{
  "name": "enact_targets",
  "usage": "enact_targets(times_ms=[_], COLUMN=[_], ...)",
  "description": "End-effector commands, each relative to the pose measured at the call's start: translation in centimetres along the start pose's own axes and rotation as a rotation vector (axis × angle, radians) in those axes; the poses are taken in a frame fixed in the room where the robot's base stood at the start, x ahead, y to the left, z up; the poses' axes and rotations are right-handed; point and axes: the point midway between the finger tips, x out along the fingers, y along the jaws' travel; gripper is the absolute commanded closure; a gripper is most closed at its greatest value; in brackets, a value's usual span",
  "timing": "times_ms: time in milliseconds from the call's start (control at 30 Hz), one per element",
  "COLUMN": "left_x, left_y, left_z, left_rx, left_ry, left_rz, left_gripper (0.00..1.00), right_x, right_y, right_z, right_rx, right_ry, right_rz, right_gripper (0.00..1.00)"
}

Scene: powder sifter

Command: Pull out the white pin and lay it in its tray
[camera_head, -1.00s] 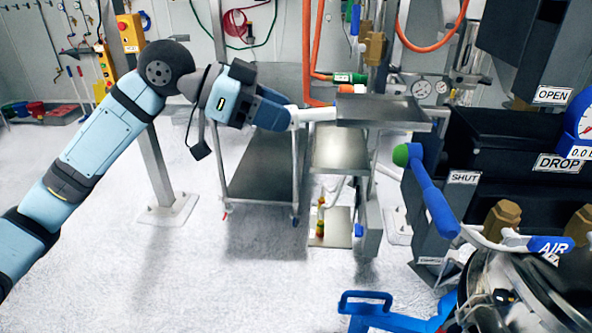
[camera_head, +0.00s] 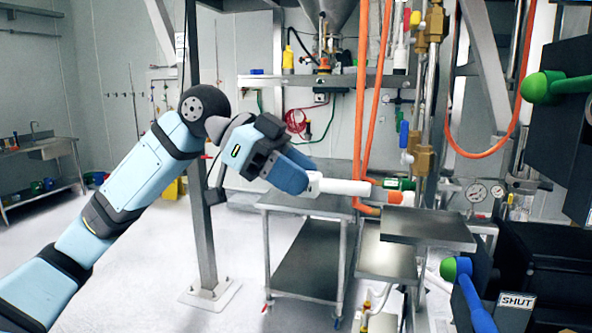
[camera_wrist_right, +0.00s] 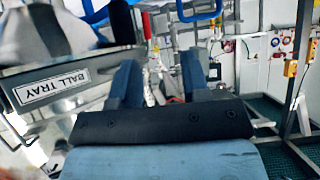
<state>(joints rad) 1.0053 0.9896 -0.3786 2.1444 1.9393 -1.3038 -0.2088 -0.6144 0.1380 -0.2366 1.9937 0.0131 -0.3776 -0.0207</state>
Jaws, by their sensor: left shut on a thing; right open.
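My left gripper (camera_head: 296,177) is shut on the white pin (camera_head: 343,187). The pin sticks out to the right, roughly level, clear of any socket that I can see. A flat grey metal tray (camera_head: 428,229) lies to the right of and below the pin in the head view. No label on it can be read, so I cannot tell for sure that it is the pin's tray. The pin's far end overlaps orange fittings behind it, so its tip is hard to make out. My right gripper (camera_wrist_right: 160,77) is open and empty in the right wrist view.
A dark machine with a SHUT label (camera_head: 516,301) and a green-tipped blue lever (camera_head: 475,297) stands at right. A grey cart (camera_head: 305,262) is behind the pin. Orange hoses (camera_head: 371,100) hang nearby. A box labelled BALL TRAY (camera_wrist_right: 53,85) is left of my right gripper.

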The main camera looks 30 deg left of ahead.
Motion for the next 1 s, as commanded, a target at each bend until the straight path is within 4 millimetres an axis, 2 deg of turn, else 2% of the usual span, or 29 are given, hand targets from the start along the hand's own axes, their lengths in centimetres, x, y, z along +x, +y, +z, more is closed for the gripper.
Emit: enact_targets(times_ms=[433, 1000], left_x=[4.0, 9.1], left_y=[0.1, 0.0], left_z=[-2.1, -4.6], left_rx=[0.002, 0.002], left_ry=[0.001, 0.002], left_rz=[0.001, 0.0], left_gripper=[0.9, 0.9], right_x=[-0.4, -0.2], right_y=[0.1, 0.2], right_z=[-0.6, -0.2], right_rx=[0.0, -0.002], right_ry=[0.0, -0.001], right_rz=[0.002, 0.003], right_gripper=[0.57, 0.57])
